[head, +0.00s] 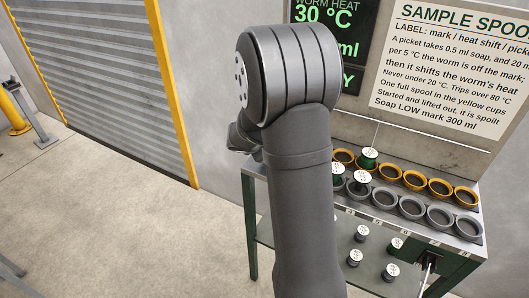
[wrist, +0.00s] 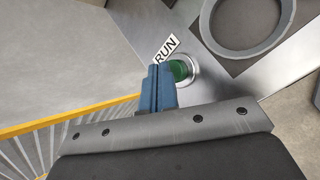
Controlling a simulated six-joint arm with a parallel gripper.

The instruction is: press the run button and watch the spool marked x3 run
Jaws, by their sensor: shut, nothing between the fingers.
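In the wrist view the green run button (wrist: 180,70) sits in a metal collar, with a RUN label (wrist: 166,49) beside it. My gripper (wrist: 157,72) is shut and empty, its blue fingers directly left of the button and overlapping its edge in the picture. I cannot tell whether they touch it. In the head view my arm hides the gripper and the button. Green spools with white marked tops stand in the cup rack, one at the back (head: 369,157) and others in front (head: 362,178). Their marks are too small to read, so I cannot tell which is x3.
Yellow cups (head: 440,187) and grey cups (head: 412,206) line the bench. Several more spools (head: 362,233) stand on a lower green surface. A dark display (head: 325,45), partly hidden by my arm, reads 30 °C. A sample spool sign (head: 455,70) hangs beside it. Open floor lies left.

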